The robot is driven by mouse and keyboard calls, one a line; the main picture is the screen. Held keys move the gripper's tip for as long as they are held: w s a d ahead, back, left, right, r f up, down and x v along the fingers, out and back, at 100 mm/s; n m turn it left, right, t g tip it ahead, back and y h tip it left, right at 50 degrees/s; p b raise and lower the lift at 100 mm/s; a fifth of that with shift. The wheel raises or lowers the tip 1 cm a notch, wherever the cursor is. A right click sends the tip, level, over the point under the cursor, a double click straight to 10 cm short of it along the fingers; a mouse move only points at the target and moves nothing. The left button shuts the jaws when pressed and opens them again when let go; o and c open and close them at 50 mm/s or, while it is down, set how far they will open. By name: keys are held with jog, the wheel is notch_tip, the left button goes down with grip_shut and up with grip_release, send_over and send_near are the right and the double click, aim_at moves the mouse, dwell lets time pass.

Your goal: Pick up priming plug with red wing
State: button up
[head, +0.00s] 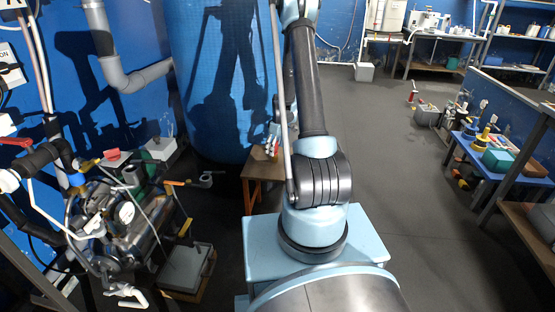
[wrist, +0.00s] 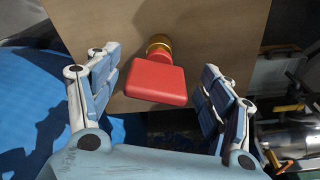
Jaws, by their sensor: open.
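The priming plug (wrist: 155,80) shows in the wrist view as a flat red wing with a round brass-coloured part behind it. It is over a brown wooden top (wrist: 205,30); whether it stands or lies there I cannot tell. My gripper (wrist: 156,92) is open, with one blue-and-white finger on each side of the red wing. Gaps show between the wing and both fingers, so it is not gripped. In the head view my arm hides most of the gripper, and I cannot make out the plug clearly there.
A small wooden table (head: 262,168) stands before the large blue tank (head: 212,85) in the head view. Pipes and a pump assembly (head: 105,225) crowd the left. A blue bench (head: 497,165) with containers stands at right. The grey floor (head: 395,200) between is clear.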

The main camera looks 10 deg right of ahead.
jog(key=shift+a+f, duration=0.1)
jog(key=shift+f, duration=0.5)
jog(key=c, duration=1.6)
